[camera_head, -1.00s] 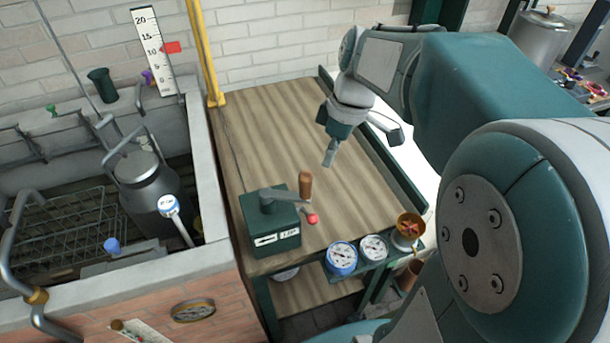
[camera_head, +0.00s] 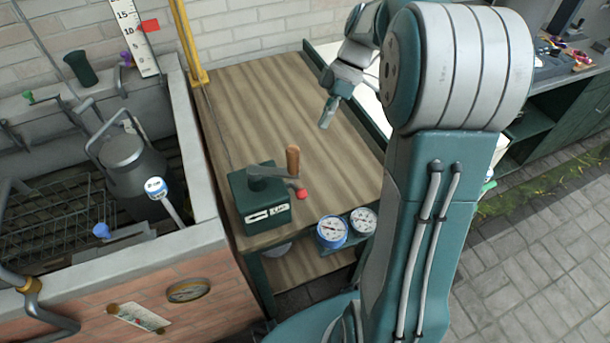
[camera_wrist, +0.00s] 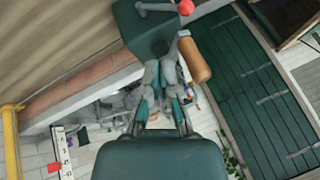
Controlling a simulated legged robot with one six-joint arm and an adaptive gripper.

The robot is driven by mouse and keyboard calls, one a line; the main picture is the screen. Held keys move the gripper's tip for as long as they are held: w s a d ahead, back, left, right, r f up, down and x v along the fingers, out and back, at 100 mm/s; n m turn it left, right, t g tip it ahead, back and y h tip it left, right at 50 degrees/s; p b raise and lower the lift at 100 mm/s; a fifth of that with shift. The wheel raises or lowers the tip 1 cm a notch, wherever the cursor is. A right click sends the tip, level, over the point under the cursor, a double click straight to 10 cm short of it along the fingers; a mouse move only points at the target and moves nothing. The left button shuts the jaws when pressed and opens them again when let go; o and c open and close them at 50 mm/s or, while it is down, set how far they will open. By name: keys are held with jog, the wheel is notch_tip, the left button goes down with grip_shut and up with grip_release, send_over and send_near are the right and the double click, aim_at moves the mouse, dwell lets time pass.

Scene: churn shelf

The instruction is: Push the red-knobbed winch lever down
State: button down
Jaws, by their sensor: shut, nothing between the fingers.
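The winch is a dark green box (camera_head: 262,212) on the near end of the wooden table. A grey crank with an upright wooden handle (camera_head: 293,160) is on its top. The lever's red knob (camera_head: 301,194) sticks out at the box's right side, below the handle. My gripper (camera_head: 326,122) is shut and empty, up and to the right of the winch, apart from it. In the wrist view my gripper's fingers (camera_wrist: 165,66) point toward the green box (camera_wrist: 150,32). The red knob (camera_wrist: 185,7) shows at the top edge and the wooden handle (camera_wrist: 194,60) right of the fingers.
Two round gauges (camera_head: 332,231) sit on a ledge at the table's front. A walled basin with a metal churn (camera_head: 125,165) stands to the left, with a yellow post (camera_head: 185,40) behind. The table top (camera_head: 235,105) behind the winch is clear.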

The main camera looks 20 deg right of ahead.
jog(key=s+x, duration=0.2)
jog(key=x, duration=1.1)
jog(key=shift+s+a+r, duration=0.2)
jog(key=shift+a+r, duration=0.05)
jog(key=shift+r, duration=0.15)
